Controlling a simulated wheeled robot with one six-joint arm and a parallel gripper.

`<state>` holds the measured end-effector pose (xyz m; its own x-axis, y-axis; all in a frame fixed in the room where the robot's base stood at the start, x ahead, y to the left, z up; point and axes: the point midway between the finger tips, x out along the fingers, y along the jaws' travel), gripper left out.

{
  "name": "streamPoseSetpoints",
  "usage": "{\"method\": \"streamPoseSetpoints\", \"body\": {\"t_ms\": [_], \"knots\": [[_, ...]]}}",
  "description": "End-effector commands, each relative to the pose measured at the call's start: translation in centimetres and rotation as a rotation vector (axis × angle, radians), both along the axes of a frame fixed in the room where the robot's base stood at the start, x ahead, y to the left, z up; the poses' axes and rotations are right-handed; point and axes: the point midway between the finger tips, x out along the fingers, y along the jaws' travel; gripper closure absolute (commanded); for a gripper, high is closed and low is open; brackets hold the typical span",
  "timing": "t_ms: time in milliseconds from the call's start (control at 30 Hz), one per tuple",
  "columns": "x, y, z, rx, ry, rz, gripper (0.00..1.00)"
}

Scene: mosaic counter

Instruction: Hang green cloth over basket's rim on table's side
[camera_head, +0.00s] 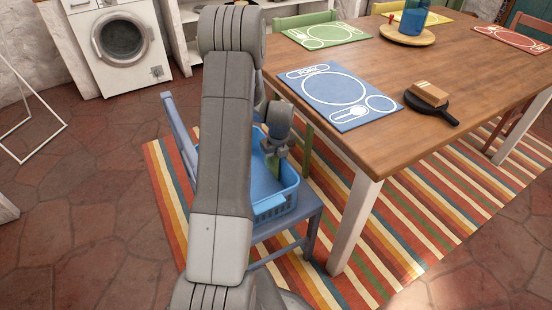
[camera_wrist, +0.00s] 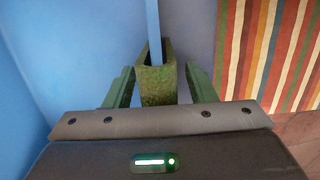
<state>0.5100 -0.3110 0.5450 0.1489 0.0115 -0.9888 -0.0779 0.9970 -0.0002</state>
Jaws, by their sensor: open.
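The blue basket (camera_head: 270,208) sits on a blue-grey chair (camera_head: 300,225) beside the table. The mottled green cloth (camera_wrist: 157,86) is folded over the basket's thin blue rim (camera_wrist: 153,25) in the wrist view, with a side hanging on each face of the wall. My gripper (camera_wrist: 159,76) is open, with one green finger on either side of the cloth, apart from it. In the head view my gripper (camera_head: 273,164) is down at the basket's right part, towards the table. My arm hides the basket's left part there, and the cloth is hard to tell from the fingers.
A striped rug (camera_head: 165,180) lies below. A washing machine (camera_head: 120,45) stands at the back left.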

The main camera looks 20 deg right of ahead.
Motion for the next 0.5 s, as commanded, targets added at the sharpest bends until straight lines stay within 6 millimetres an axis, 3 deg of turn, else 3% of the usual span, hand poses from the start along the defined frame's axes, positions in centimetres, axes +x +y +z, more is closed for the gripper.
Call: {"method": "streamPoseSetpoints", "body": {"t_ms": [133,267,500], "knots": [[0.0,0.0,0.4,-0.001,-0.001,0.0,0.49],[-0.2,-0.1,2.1,-0.002,-0.002,0.0,0.49],[-1.0,-0.2,7.6,-0.003,-0.003,0.0,0.49]]}}
